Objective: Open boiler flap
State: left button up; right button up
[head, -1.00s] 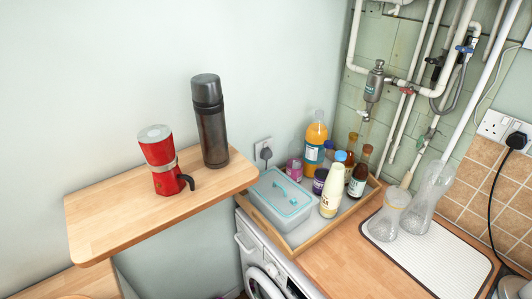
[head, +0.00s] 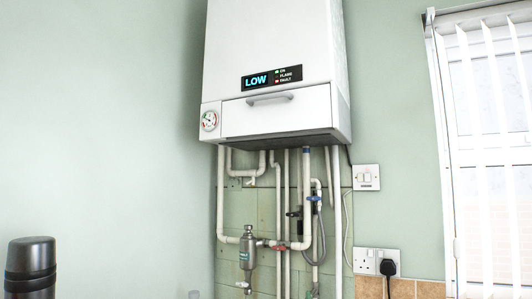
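The white boiler (head: 275,60) hangs on the wall at the upper middle of the head view. Its flap (head: 277,112) is a white front panel low on the boiler, with a grey bar handle (head: 270,98) near its top edge. The flap looks shut, flush with the front. A display (head: 271,78) above it reads LOW, with small indicator lights beside it. A round gauge (head: 209,121) sits left of the flap. Neither of my grippers is in view.
White pipes (head: 220,190) run down below the boiler, with a grey filter (head: 248,250), a red valve (head: 278,248) and blue valve handles (head: 313,198). A dark flask (head: 30,265) stands at lower left. Sockets (head: 376,262) and a blinded window (head: 490,130) are at right.

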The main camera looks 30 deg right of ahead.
aim_at(304, 109)
jog(key=z, duration=1)
